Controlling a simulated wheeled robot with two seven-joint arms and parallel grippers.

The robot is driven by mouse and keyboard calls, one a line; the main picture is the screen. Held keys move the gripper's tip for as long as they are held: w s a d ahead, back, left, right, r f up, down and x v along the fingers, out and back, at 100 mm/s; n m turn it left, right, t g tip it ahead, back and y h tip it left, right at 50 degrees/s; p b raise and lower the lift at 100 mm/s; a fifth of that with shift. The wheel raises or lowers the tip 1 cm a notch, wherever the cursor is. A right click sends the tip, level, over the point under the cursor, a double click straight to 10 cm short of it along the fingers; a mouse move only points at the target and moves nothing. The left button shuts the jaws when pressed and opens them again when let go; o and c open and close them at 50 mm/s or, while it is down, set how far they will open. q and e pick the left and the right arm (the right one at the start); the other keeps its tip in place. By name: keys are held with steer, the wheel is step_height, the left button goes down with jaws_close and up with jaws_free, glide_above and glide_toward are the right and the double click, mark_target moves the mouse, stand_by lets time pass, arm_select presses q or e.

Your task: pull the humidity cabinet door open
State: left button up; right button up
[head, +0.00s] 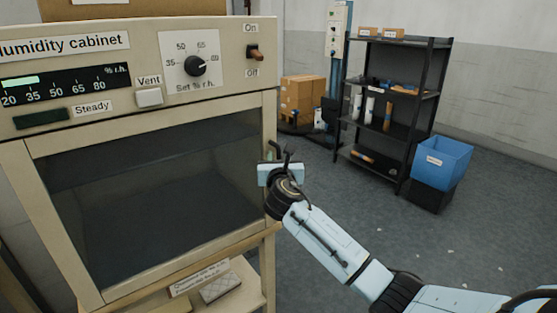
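The humidity cabinet (140,17) is beige and fills the left of the head view. Its door (150,103) has a beige frame around a dark window and looks shut in the cabinet front. My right gripper (281,152) is at the right edge of the door, its dark fingers pointing up and away from me. The fingers overlap the door edge in the picture; I cannot tell whether they touch it or hold a handle. No door handle is clearly visible; my gripper may cover it. My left gripper is not in view.
The panel above the door has a humidity display (66,84), a dial (196,66), a vent button (150,97) and a switch (255,54). A labelled shelf (240,280) is below. A black rack (418,110) and a blue bin (443,161) stand behind; grey floor lies between.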

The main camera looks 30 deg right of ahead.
steer(key=shift+c, duration=0.2)
jaws_close()
